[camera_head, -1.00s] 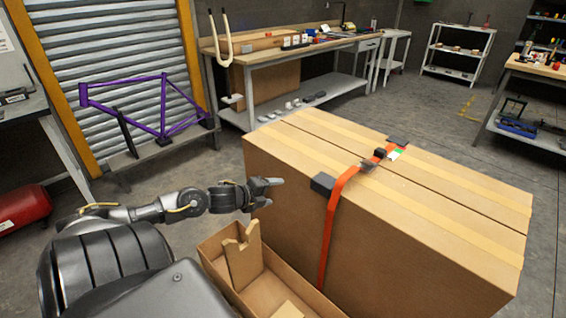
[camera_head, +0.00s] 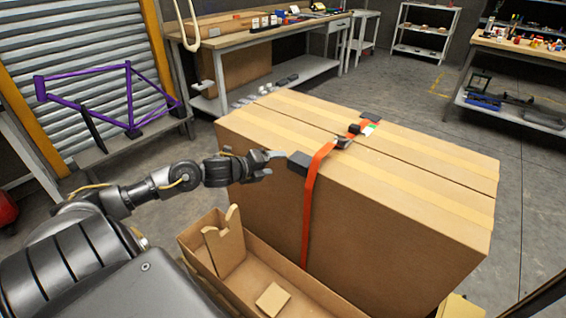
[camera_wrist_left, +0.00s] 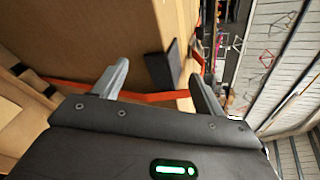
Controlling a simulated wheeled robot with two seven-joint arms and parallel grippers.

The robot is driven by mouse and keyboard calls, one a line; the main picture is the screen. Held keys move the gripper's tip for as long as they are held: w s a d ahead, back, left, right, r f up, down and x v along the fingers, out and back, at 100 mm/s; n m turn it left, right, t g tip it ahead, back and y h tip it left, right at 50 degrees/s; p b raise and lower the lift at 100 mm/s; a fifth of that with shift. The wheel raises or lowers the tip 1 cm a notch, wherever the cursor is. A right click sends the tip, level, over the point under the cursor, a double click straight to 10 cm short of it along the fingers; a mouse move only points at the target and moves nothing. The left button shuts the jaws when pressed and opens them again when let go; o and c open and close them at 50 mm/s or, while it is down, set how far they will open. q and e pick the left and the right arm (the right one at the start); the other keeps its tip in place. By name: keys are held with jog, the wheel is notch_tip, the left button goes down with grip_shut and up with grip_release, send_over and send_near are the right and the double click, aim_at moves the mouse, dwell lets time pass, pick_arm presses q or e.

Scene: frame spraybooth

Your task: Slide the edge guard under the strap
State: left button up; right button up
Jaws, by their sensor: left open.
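The edge guard (camera_head: 298,163) is a small black piece on the near top edge of the large carton (camera_head: 400,190). It lies just left of the orange strap (camera_head: 309,205), its right end close to the strap; I cannot tell whether any part is under it. My left gripper (camera_head: 279,155) is open just left of the guard. In the left wrist view, the guard (camera_wrist_left: 163,68) shows between the open fingers (camera_wrist_left: 160,72), with the strap (camera_wrist_left: 140,96) running beside it. A second black guard (camera_head: 370,118) sits at the far edge. My right gripper is out of view.
A black buckle (camera_head: 342,142) sits on the strap on top of the carton. An open cardboard box (camera_head: 320,297) with cardboard pieces stands in front of the carton. A purple bike frame (camera_head: 105,110) stands at left, a workbench (camera_head: 262,38) behind.

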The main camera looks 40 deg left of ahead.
aim_at(302, 170)
pick_arm(q)
jog(key=shift+x, duration=2.9)
jog(key=shift+c, duration=0.4)
jog(key=c, duration=0.9)
jog(key=shift+o, duration=1.2)
jog(key=shift+c, duration=0.4)
jog(key=shift+d, duration=0.1)
jog(key=shift+d, duration=2.85)
